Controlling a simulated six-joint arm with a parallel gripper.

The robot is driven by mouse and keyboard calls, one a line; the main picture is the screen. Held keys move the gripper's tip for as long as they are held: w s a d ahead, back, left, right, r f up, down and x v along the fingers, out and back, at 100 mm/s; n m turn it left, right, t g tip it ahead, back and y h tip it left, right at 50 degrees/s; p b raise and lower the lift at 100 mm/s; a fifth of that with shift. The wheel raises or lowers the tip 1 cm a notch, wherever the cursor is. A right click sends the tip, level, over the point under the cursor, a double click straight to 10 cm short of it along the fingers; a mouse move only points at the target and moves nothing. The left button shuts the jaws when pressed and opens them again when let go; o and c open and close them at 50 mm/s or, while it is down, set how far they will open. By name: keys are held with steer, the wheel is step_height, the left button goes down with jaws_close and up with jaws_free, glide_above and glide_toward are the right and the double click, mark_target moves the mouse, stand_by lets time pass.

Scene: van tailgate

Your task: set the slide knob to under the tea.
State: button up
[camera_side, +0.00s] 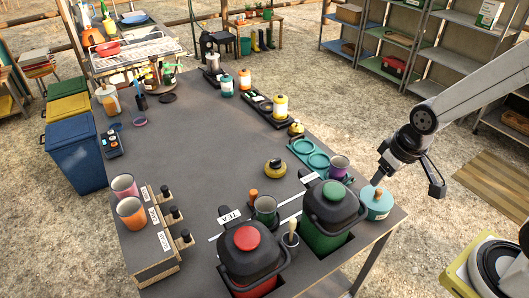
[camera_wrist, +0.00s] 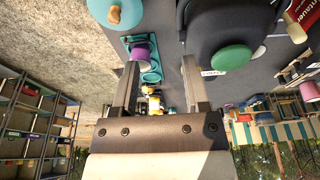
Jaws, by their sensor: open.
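An upright orange-brown knob (camera_side: 253,195), which looks like the slide knob, stands behind the urns beside a dark green mug (camera_side: 265,208). A white TEA label (camera_side: 229,215) lies to its left, behind the red-lidded urn (camera_side: 246,239). A second label (camera_side: 310,178), too small to read, lies to its right by the green-lidded urn (camera_side: 334,191). White strips run between the labels. My gripper (camera_side: 380,180) hangs at the right, above the teal jar and well away from the knob. In the wrist view my gripper (camera_wrist: 160,66) is open and empty; I cannot make out the knob there.
The teal jar (camera_side: 376,203) is below my gripper. A purple mug (camera_side: 339,167) and teal tray (camera_side: 308,153) are near it. A yellow-and-black knob (camera_side: 275,168) is behind the slide. A rack with pink and orange mugs (camera_side: 131,212) stands left. The table middle is clear.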

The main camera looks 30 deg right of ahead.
steer(key=shift+c, duration=0.7)
steer(key=w+a+n, duration=0.1)
steer(key=w+a, duration=0.1)
steer(key=w, duration=0.2)
steer(key=w+a+f+n, duration=0.1)
steer(key=w+a+n, duration=0.1)
steer(key=w, duration=0.3)
steer(key=w+a+f+n+g, duration=0.1)
steer(key=w+a, duration=0.2)
steer(key=w, duration=0.1)
steer(key=shift+w+a, duration=0.4)
steer(key=w+a+f+n, duration=0.2)
steer(key=w+a+f, duration=0.1)
steer(key=w+a, duration=0.15)
steer(key=n+g, duration=0.2)
steer(key=n, duration=0.1)
glide_above(253, 191)
steer(key=f, duration=0.4)
steer(key=shift+s+d, duration=0.2)
steer(key=shift+d, duration=0.1)
steer(key=shift+w+a+f, duration=0.1)
steer(key=shift+a+f, duration=0.1)
steer(key=shift+a, duration=0.15)
steer(key=shift+f, duration=0.15)
steer(key=shift+f, duration=3.75)
